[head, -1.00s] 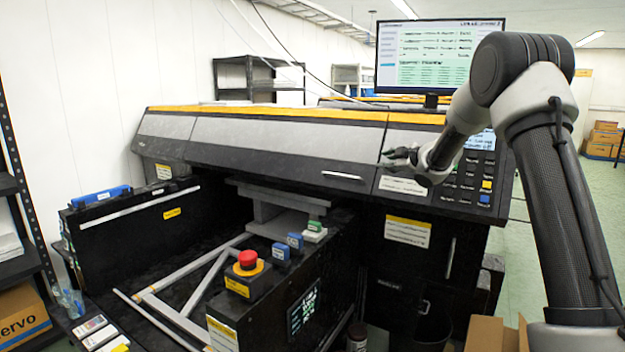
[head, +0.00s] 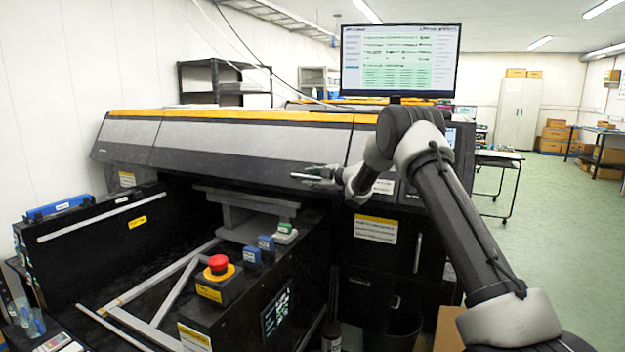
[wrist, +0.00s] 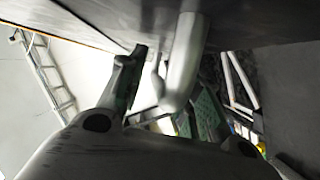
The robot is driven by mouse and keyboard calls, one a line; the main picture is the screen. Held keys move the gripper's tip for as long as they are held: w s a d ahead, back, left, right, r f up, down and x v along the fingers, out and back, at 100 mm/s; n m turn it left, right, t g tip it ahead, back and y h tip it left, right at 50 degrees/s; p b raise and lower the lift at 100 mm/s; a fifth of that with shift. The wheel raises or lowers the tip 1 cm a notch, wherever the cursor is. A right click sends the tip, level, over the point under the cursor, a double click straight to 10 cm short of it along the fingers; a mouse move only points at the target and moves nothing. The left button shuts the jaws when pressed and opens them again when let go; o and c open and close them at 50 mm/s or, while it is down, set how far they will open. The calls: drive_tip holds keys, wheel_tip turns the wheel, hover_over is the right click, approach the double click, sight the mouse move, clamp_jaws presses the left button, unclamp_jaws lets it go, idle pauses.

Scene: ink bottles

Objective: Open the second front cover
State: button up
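The printer's second front cover (head: 250,147) is the long grey middle panel below the yellow edge in the head view, and it is closed. Its pale bar handle (head: 303,176) is low on its right part. My gripper (head: 322,174) is at the right end of this handle. In the wrist view the handle (wrist: 184,62) is a thick light bar reaching between the fingers of my gripper (wrist: 168,85). A gap shows between the left finger and the bar, so the gripper looks open around it. Contact on the right finger's side is unclear.
A red emergency button (head: 218,264) stands on the front block, with blue and green-topped bottles (head: 285,232) behind it. A monitor (head: 400,60) rises above the printer. A black bin (head: 392,328) is below my arm. Open floor (head: 540,240) lies to the right.

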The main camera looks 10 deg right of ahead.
clamp_jaws()
